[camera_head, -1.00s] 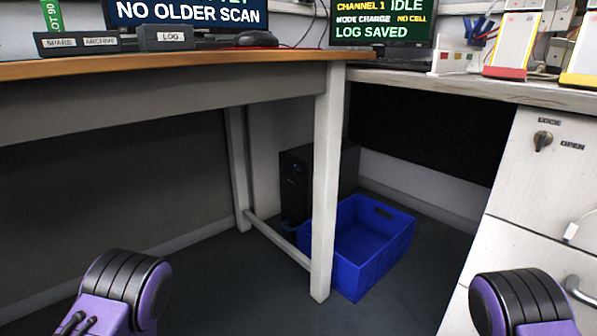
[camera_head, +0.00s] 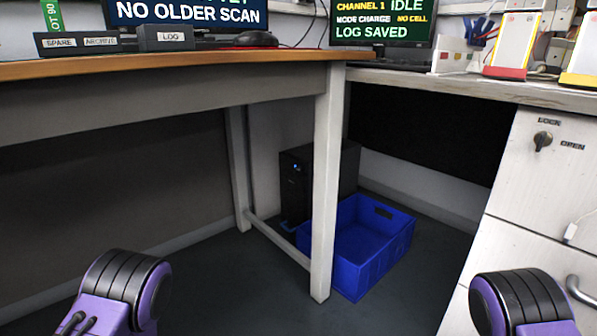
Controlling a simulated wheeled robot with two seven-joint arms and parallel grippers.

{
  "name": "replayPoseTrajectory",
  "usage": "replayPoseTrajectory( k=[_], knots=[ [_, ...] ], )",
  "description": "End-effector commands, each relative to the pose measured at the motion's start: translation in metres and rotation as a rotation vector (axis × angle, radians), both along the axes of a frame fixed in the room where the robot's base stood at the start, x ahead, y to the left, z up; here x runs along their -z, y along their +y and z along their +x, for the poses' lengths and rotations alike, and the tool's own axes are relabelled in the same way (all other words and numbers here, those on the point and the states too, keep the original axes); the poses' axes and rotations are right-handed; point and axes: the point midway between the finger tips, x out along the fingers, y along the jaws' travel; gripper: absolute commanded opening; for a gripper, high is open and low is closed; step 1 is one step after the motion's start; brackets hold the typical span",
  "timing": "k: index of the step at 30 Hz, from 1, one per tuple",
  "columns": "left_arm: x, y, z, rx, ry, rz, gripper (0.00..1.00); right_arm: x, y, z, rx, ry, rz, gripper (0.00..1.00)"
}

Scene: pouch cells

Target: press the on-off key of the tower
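The black computer tower (camera_head: 296,184) stands on the floor under the desks, behind the white table leg. Its front face looks to the left, and a small blue-white light (camera_head: 296,166) shows near the top of that face. I cannot make out the on-off key as a separate shape. The leg and a blue crate hide parts of the tower. Purple and black parts of my two arms show at the bottom left and bottom right. Neither gripper is in view.
The empty-looking blue crate (camera_head: 385,266) stands on the floor in front of the tower. The white table leg (camera_head: 325,190) and a low crossbar (camera_head: 275,238) stand near it. A cabinet (camera_head: 535,190) with a lock knob is at right. The floor at front is clear.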

Motion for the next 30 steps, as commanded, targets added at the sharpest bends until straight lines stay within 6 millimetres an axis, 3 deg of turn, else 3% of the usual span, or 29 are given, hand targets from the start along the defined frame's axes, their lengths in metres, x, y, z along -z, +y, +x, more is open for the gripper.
replayPoseTrajectory(
  k=[20, 24, 30],
  knots=[
    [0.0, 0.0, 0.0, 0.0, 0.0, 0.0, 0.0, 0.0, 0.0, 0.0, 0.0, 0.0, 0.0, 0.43],
    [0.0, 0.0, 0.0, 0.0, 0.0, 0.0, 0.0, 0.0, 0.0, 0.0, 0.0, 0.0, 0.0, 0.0],
    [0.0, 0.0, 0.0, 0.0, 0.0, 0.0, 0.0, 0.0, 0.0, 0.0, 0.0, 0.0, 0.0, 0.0]
  ],
)
